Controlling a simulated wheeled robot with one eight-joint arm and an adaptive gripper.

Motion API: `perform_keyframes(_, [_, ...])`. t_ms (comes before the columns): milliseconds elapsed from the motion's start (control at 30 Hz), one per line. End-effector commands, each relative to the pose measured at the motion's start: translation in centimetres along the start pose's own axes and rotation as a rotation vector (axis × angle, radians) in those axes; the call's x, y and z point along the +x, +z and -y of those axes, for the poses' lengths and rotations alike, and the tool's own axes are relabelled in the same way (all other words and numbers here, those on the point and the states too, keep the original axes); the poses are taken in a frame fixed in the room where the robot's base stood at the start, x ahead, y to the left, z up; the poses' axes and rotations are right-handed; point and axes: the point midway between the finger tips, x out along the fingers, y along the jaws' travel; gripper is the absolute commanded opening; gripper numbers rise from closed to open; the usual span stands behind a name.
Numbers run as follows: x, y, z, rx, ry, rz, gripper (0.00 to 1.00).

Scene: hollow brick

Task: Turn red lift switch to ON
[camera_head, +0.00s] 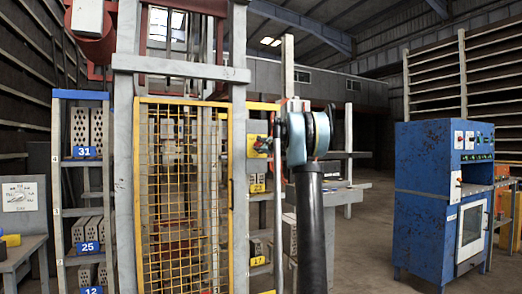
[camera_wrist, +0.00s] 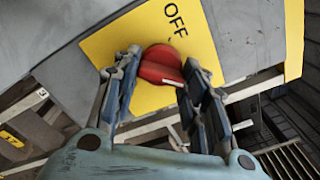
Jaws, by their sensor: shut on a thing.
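The red lift switch (camera_wrist: 161,64) is a round red knob on a yellow plate (camera_wrist: 205,45) printed with "OFF". In the wrist view, my gripper (camera_wrist: 163,70) has one finger on each side of the knob and is shut on it. I cannot tell the knob's exact angle. In the head view, the yellow switch plate (camera_head: 257,146) is on the lift frame, just left of my arm. My gripper's fingers are not clear there.
The lift has a yellow mesh gate (camera_head: 183,190) between grey posts. A blue shelf (camera_head: 62,180) with hollow bricks stands at left. A blue oven-like machine (camera_head: 425,200) stands at right. Open floor (camera_head: 365,255) lies between my arm and the machine.

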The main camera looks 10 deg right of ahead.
Motion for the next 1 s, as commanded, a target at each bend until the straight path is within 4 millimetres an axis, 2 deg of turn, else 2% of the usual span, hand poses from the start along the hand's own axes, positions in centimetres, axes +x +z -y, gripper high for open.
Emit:
perform_keyframes(300, [0.01, -0.02, -0.17, 0.095, 0.001, 0.001, 0.16])
perform_keyframes(767, [0.08, 0.14, -0.18, 0.109, 0.002, 0.002, 0.16])
perform_keyframes(800, [0.08, 0.15, -0.18, 0.109, 0.002, 0.002, 0.42])
perform_keyframes(867, [0.08, 0.15, -0.17, 0.109, 0.002, 0.002, 0.55])
perform_keyframes(900, [0.07, 0.14, -0.15, 0.108, 0.002, 0.002, 0.60])
perform_keyframes(1000, [0.05, 0.13, -0.13, 0.108, 0.002, 0.002, 0.60])
